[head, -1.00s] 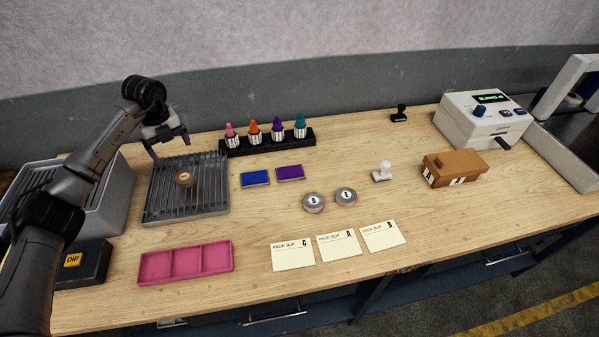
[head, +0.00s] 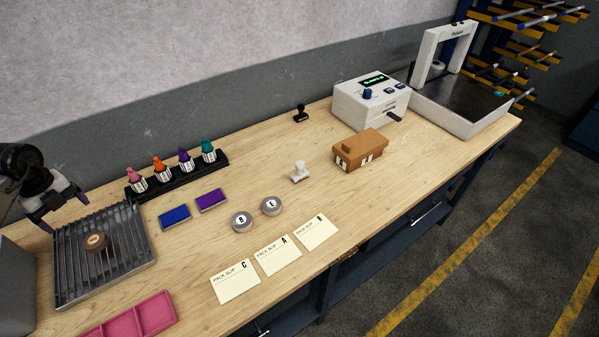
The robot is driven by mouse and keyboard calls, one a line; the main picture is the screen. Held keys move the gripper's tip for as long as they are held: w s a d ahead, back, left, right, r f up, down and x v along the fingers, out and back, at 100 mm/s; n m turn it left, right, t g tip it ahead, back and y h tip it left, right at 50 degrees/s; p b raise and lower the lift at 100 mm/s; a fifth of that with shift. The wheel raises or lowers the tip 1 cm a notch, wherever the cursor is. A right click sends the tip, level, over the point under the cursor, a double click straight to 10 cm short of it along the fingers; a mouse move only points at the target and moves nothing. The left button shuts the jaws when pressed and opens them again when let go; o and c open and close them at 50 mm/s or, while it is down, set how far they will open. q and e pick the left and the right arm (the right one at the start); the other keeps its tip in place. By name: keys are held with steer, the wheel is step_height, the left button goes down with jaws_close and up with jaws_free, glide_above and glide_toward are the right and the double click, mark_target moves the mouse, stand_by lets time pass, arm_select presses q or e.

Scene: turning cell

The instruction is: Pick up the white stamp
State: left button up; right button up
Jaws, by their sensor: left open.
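The white stamp (head: 299,173) stands upright on the wooden bench, left of a brown box and behind the round tins. Nothing touches it. My left gripper (head: 66,217) is at the far left, above the back edge of a ribbed metal tray, well away from the stamp. Its fingers are apart and nothing shows between them. My right gripper is not in view.
The brown box (head: 360,150) stands right of the stamp. Two round tins (head: 242,221) and several pack slips (head: 278,254) lie in front. A black stamp (head: 300,113) stands behind. Blue (head: 174,216) and purple (head: 211,199) pads lie left. The ribbed tray (head: 143,259) holds a round brown piece.

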arm_select(q)
steer(key=shift+c, duration=0.5)
steer(key=c, duration=0.4)
